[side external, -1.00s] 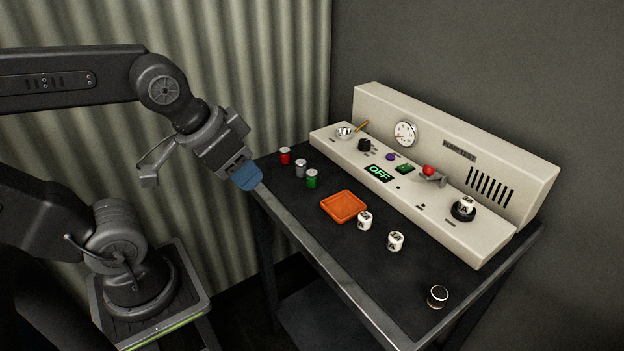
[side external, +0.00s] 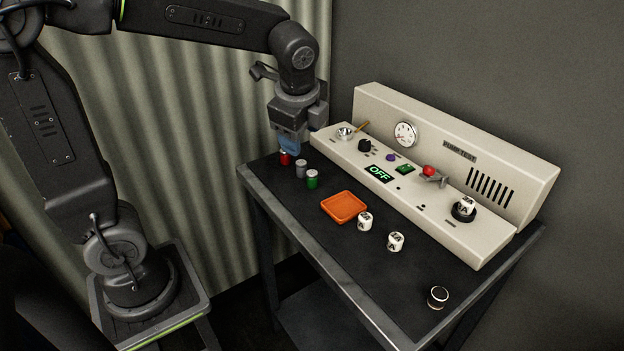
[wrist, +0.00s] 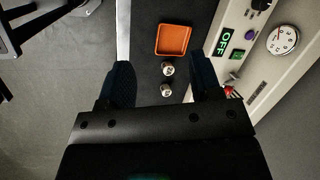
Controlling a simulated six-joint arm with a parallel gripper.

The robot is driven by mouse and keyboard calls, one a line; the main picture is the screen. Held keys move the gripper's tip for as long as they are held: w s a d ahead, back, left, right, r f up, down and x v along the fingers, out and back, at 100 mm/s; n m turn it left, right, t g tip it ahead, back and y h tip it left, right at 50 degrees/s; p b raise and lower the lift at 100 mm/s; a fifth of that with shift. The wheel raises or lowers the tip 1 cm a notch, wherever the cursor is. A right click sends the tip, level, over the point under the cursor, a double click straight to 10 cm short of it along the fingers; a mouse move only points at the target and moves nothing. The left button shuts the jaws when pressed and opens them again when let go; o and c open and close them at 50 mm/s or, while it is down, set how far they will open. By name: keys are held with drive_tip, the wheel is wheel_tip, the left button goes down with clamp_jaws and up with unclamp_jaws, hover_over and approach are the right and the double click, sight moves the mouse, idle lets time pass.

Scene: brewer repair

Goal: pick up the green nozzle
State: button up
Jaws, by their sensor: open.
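The green nozzle (side external: 312,179) stands upright on the dark table near its left end, with a silver-grey top. The silver-grey nozzle (side external: 301,169) and the red nozzle (side external: 285,158) stand behind it in a row. My gripper (side external: 290,143) points down over the far left end of the table, above or just behind the red nozzle; the exact gap cannot be told. The green nozzle is closer to the camera than the gripper. In the wrist view my gripper (wrist: 160,80) has its blue fingers apart, with nothing held between them. No nozzle can be made out in that view.
An orange tray (side external: 343,219) lies mid-table. The beige pump panel (side external: 420,195) runs along the table's back, close to my gripper's right.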

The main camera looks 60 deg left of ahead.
sight(312, 173)
drive_tip(key=w+a+f+m+g+y, duration=0.1)
drive_tip(key=w+a+f+m, duration=0.25)
drive_tip(key=w+m, duration=0.35)
drive_tip(key=x, duration=1.4)
drive_tip(key=shift+s+d, duration=0.25)
drive_tip(key=shift+s, duration=0.1)
drive_tip(key=c, duration=1)
